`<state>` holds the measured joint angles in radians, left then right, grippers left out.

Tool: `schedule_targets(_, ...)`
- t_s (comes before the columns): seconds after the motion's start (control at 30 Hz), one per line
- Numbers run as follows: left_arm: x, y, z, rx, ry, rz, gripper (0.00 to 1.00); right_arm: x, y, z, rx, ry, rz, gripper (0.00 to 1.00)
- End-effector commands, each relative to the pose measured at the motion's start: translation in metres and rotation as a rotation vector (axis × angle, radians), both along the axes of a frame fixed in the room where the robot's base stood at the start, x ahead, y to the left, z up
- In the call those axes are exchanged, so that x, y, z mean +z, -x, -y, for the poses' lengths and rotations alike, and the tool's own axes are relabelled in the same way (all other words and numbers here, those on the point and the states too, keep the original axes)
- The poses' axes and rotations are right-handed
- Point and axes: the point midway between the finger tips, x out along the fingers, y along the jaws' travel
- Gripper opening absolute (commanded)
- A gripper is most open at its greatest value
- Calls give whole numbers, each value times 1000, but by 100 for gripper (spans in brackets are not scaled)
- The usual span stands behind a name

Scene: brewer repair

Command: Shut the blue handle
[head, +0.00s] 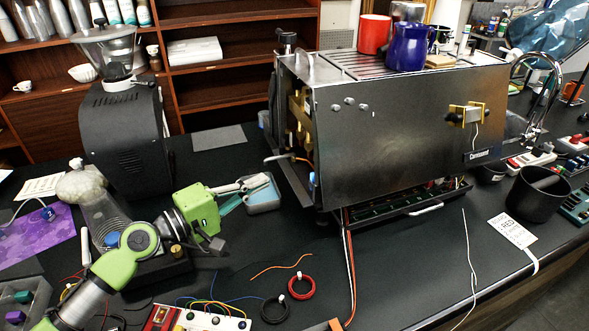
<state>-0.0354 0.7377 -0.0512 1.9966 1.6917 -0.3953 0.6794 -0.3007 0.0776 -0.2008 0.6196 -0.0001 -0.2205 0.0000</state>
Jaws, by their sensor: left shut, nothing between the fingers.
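The brewer (400,130) is a large steel box machine on the black bench, with its open left side showing brass parts inside. A small blue part (312,180) shows at the lower front edge of that open side; it may be the blue handle, but it is too small to tell its position. My left gripper (264,181), on a green and grey arm, is shut and empty. It is left of the brewer, apart from the blue part, in front of or over a small light-blue tray (264,199). My right gripper is not in view.
A black grinder (126,135) stands behind my left arm. Red (300,287) and black (275,309) wire coils and loose wires lie in front. Red and blue (409,47) vessels stand on the brewer. A black bin (538,193) is at right.

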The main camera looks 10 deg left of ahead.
Motion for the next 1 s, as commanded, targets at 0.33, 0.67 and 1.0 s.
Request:
schedule_targets(0.33,2,-6,3,1,2,1,0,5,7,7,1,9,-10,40)
schedule_targets(0.67,6,-51,37,1,4,2,0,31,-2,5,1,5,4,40)
schedule_targets(1.0,3,-65,70,-1,0,-4,0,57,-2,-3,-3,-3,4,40)
